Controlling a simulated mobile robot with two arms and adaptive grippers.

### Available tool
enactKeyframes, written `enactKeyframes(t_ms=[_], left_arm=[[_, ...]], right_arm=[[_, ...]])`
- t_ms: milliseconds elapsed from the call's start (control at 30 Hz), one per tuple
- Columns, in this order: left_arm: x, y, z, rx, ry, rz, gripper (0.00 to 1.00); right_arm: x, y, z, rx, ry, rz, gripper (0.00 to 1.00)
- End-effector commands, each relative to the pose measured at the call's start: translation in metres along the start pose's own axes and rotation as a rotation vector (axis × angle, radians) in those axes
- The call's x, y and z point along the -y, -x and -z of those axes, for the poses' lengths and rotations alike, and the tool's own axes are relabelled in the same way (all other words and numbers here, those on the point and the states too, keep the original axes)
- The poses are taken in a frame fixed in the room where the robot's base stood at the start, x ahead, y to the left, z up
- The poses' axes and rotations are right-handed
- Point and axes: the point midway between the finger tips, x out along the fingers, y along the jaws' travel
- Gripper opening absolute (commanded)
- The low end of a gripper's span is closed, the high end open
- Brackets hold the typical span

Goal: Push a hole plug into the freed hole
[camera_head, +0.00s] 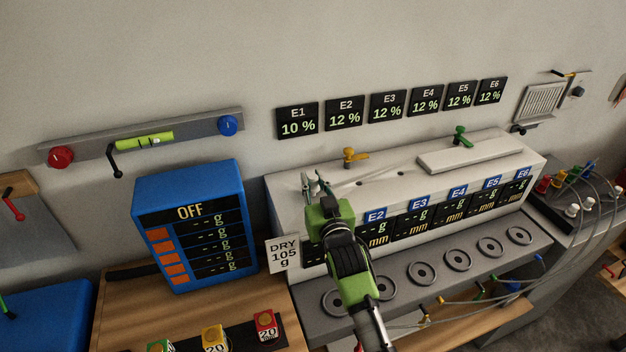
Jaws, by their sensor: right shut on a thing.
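The long white-topped unit (286,199) stands against the wall, and its top shows small dark holes (401,173). My right gripper (316,183) is over the left end of this top, its green body towards me. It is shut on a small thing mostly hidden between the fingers. I cannot clearly make out that it is a hole plug, nor whether it touches the top. The hole under the fingers, if any, is hidden. My left gripper is not in view.
A yellow-handled fitting (352,157) stands behind the gripper's right. A pale slab (475,152) with a green-handled fitting (461,136) lies farther right. A blue OFF display box (190,225) stands left. Cables (590,215) hang at the right.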

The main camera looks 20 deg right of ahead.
Motion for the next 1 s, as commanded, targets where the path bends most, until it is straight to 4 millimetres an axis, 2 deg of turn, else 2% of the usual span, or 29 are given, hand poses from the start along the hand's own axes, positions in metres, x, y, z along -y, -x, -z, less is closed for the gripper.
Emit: enactKeyframes(t_ms=[700, 733, 800, 1000], left_arm=[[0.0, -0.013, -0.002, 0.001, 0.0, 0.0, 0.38], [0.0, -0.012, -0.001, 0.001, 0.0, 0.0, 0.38], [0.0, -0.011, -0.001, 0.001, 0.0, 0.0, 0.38], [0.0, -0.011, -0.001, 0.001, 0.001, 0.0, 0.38]], right_arm=[[0.0, 0.0, -0.019, 0.0, 0.0, 0.0, 0.04], [0.0, 0.0, -0.018, -0.001, 0.0, 0.0, 0.22], [0.0, 0.0, -0.018, -0.001, 0.0, 0.0, 0.37], [0.0, 0.0, -0.018, 0.0, 0.0, 0.0, 0.37]])
